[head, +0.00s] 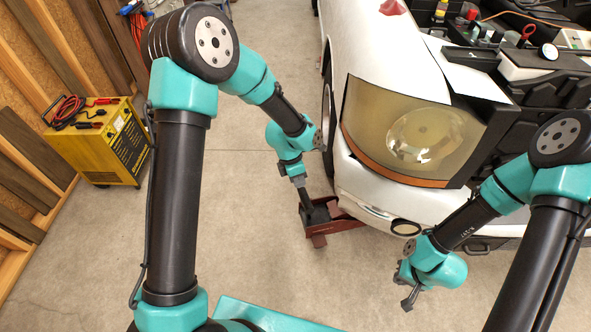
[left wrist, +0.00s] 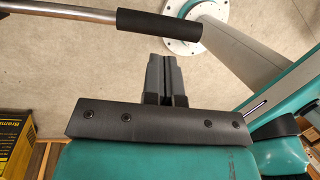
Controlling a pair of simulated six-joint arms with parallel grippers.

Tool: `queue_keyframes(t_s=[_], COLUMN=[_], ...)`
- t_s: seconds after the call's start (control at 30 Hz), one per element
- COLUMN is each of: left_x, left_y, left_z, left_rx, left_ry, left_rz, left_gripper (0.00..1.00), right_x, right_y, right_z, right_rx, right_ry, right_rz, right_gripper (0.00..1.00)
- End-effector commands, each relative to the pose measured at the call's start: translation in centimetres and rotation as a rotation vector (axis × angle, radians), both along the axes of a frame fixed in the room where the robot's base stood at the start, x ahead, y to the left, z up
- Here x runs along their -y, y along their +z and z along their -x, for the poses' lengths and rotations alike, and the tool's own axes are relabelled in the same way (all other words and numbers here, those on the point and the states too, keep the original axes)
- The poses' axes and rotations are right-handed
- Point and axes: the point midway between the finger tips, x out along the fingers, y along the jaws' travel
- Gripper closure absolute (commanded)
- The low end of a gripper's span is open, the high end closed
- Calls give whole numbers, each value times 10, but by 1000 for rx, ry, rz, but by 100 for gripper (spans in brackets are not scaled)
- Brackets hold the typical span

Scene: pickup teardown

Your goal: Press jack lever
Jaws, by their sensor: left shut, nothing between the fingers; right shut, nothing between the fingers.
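A dark red floor jack (head: 345,226) stands on the concrete at the car's front corner, partly under the white bumper. My left gripper (head: 304,198) is shut and empty, pointing down over the jack. In the left wrist view its closed fingers (left wrist: 164,62) point toward the jack lever, a metal bar with a black grip (left wrist: 160,24). The grip lies just beyond the fingertips in that picture; I see no contact. In the head view I cannot make out the lever apart from my arm. My right gripper (head: 409,300) is shut and empty, off to the right before the bumper.
The white car (head: 375,195) with its large headlight (head: 415,135) and open engine bay fills the right. A yellow charger (head: 105,145) stands by the wooden wall at left. The concrete floor (head: 245,210) between charger and jack is clear.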

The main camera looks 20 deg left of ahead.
Motion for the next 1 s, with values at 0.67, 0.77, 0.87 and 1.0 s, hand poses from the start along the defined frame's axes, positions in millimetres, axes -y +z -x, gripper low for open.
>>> queue_keyframes(t_s=[0.67,0.77,0.87,1.0], left_x=[16,16,17,23], left_y=[-54,-54,-54,-57], left_z=[7,7,7,7], left_rx=[0,0,-1,-1], left_ry=[0,0,-1,-12], left_rz=[0,0,0,0], left_gripper=[100,100,100,100], right_x=[0,0,0,0], right_y=[0,0,0,0], right_z=[0,0,0,0], right_rx=[0,0,0,0], right_ry=[0,0,0,0], right_rz=[0,0,0,0], right_gripper=[100,100,100,100])
